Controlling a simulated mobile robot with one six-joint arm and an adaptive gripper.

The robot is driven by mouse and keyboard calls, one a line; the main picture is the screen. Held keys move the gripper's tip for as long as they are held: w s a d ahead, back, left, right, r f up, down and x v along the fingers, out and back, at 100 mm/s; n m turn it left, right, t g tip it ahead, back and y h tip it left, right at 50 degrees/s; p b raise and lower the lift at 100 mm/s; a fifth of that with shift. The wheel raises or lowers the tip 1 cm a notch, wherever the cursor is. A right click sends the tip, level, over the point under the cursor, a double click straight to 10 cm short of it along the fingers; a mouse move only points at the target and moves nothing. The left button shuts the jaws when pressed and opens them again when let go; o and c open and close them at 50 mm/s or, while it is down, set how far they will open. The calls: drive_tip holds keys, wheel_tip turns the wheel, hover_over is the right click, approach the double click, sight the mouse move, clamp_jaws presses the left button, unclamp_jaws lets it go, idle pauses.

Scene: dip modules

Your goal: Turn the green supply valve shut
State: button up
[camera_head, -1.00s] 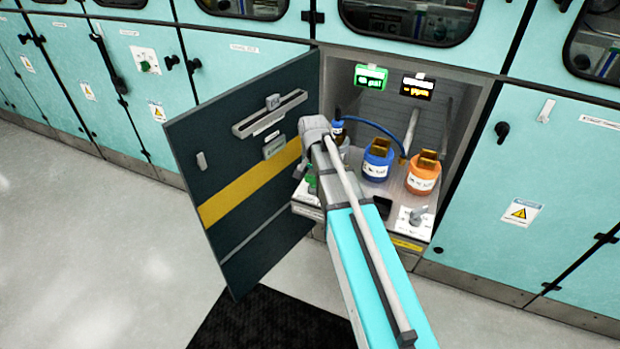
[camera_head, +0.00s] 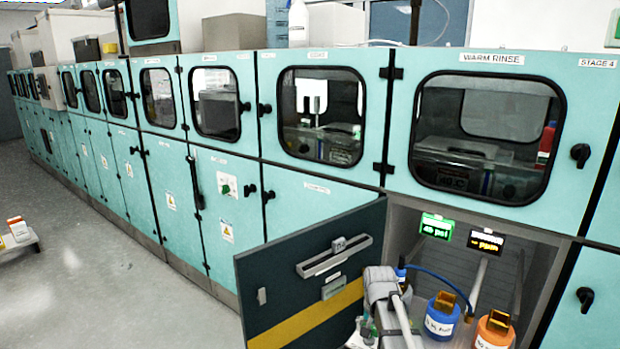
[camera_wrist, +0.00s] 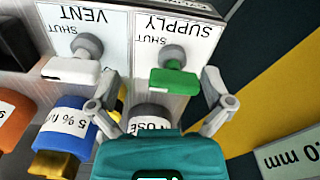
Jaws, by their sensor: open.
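The green supply valve handle (camera_wrist: 178,80) shows in the wrist view, on a white plate marked SUPPLY that appears upside down. Its lever lies crosswise in the picture, below its grey round hub, with a SHUT mark to the upper left. My gripper (camera_wrist: 160,80) is open, one finger on each side of the handle, with gaps visible; whether it touches cannot be told.
A white vent handle (camera_wrist: 70,72) is just left of my left finger. A blue bottle (camera_wrist: 68,122) and orange bottle (camera_wrist: 14,125) stand close by. In the head view, the open dark cabinet door (camera_head: 290,285) is left of my arm. A green display (camera_head: 436,227) reads 40 psi.

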drive_tip(key=s+f+n+b, duration=0.2)
drive_tip(key=s+n, duration=0.3)
drive_tip(key=s, duration=0.8)
wheel_tip(320, 180, up, 16)
drive_tip(key=p, duration=1.6)
drive_tip(key=shift+w+a+f, duration=0.15)
drive_tip(key=shift+a+f, duration=0.05)
drive_tip(key=shift+a, duration=0.2)
